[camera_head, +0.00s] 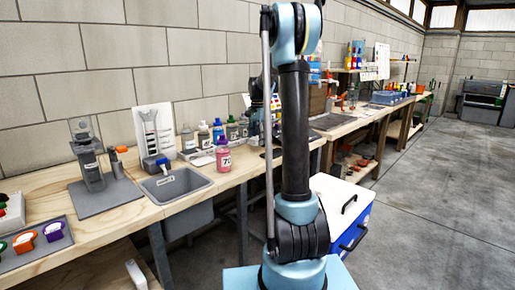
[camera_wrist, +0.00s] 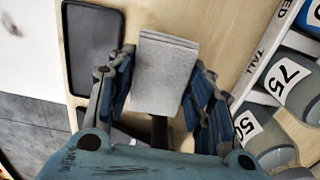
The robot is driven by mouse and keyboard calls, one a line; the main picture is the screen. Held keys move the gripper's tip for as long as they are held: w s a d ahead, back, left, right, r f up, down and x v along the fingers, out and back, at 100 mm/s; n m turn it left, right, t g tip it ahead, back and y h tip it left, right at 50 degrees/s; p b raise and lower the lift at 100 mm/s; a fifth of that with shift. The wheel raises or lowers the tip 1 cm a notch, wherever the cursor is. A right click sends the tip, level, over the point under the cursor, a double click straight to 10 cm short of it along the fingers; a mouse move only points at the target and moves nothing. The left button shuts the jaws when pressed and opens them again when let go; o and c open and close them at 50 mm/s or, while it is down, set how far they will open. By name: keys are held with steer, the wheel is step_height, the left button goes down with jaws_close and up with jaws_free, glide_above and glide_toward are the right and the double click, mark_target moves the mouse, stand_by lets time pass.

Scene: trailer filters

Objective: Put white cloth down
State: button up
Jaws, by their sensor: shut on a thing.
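In the wrist view my gripper (camera_wrist: 162,82) is shut on the white cloth (camera_wrist: 165,72), a folded, pale grey-white block between the two blue-padded fingers. The cloth is over the wooden bench top (camera_wrist: 225,25). I cannot tell whether its underside touches the wood. In the head view my own arm blocks much of the middle, and I cannot make out the cloth there.
A dark shallow tray (camera_wrist: 93,45) lies left of the cloth. Grey containers marked 75 (camera_wrist: 290,85) and 50 (camera_wrist: 262,135) stand close on the right, by a white labelled strip. In the head view, a grey sink (camera_head: 176,187) and pink bottle (camera_head: 223,157) are on the bench.

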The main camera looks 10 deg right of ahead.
mark_target(257, 151)
steer(key=shift+f, duration=2)
steer(key=shift+f, duration=0.1)
steer(key=o, duration=1.2)
steer(key=shift+o, duration=0.2)
